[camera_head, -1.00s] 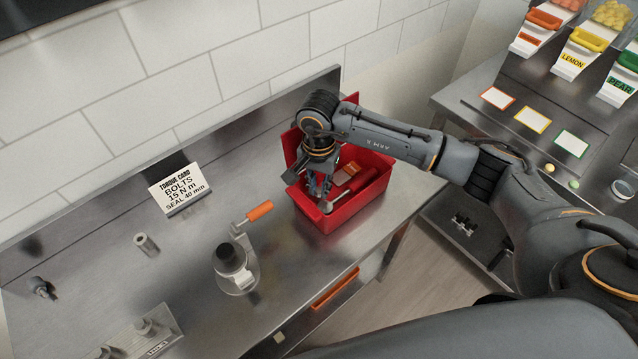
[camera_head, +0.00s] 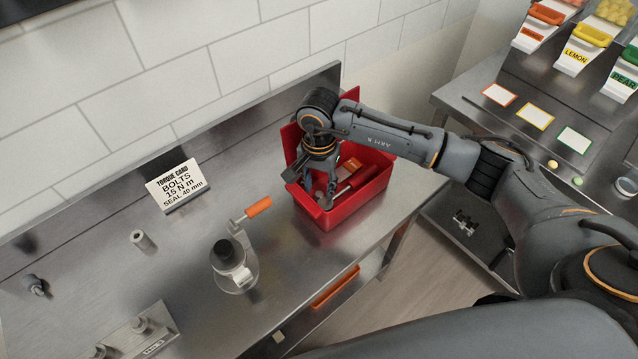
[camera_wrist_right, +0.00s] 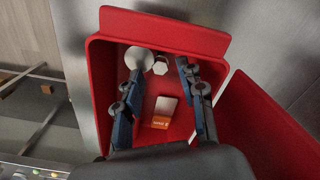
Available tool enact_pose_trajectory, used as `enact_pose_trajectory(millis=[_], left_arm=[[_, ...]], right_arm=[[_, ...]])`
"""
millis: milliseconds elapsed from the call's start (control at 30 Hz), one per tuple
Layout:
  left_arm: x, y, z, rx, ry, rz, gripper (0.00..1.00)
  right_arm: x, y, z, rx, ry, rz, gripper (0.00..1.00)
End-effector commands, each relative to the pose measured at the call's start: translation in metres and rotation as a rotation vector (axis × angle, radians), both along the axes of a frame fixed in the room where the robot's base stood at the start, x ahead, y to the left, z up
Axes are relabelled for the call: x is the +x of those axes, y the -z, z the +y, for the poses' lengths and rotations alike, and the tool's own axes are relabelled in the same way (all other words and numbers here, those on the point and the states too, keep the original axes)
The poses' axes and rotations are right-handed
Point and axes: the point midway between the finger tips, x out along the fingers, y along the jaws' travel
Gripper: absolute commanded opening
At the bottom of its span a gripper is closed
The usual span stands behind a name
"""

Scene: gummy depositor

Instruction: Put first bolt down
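My right gripper (camera_head: 320,194) reaches down into the red box (camera_head: 345,213) on the steel bench. In the right wrist view the fingers of my right gripper (camera_wrist_right: 164,76) are spread apart inside the red box (camera_wrist_right: 165,30), with nothing clasped between them. A pale hexagonal piece that looks like a bolt head (camera_wrist_right: 160,66) lies in the box between the fingertips, apart from both. A round grey disc (camera_wrist_right: 139,57) is beside it at the left fingertip. Any bolt shank is hidden. My left gripper is not in view.
An orange-and-white packet (camera_wrist_right: 163,112) lies in the box. On the bench stand a crank device (camera_head: 234,262) with an orange handle, a torque card (camera_head: 178,187), a metal cylinder (camera_head: 143,240) and a plate with pegs (camera_head: 140,338). Bare steel lies between them.

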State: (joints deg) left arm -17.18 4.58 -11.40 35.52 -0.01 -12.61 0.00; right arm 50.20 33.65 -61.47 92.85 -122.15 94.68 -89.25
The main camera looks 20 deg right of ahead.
Motion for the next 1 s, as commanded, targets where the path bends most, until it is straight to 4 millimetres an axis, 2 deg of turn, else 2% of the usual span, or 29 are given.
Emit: enact_pose_trajectory(millis=[167, 300, 367, 400, 733, 833, 1000], left_arm=[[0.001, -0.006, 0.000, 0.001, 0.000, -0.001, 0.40], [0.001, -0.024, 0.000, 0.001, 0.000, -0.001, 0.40], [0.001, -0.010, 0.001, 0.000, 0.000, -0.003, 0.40], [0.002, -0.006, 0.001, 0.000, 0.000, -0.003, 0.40], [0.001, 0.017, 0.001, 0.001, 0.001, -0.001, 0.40], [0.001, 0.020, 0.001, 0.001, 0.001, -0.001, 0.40], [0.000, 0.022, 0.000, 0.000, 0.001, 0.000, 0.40]], right_arm=[[0.000, -0.005, 0.000, 0.001, 0.000, 0.001, 0.39], [0.000, -0.019, 0.001, 0.001, 0.000, 0.002, 0.39], [0.002, -0.024, 0.000, 0.001, -0.001, -0.006, 0.39], [0.002, -0.033, 0.000, 0.001, -0.002, -0.008, 0.39], [0.001, -0.106, 0.000, 0.000, 0.000, -0.005, 0.39], [0.001, -0.119, 0.000, 0.000, 0.000, -0.003, 0.39], [0.000, -0.131, 0.000, -0.001, -0.001, -0.001, 0.39]])
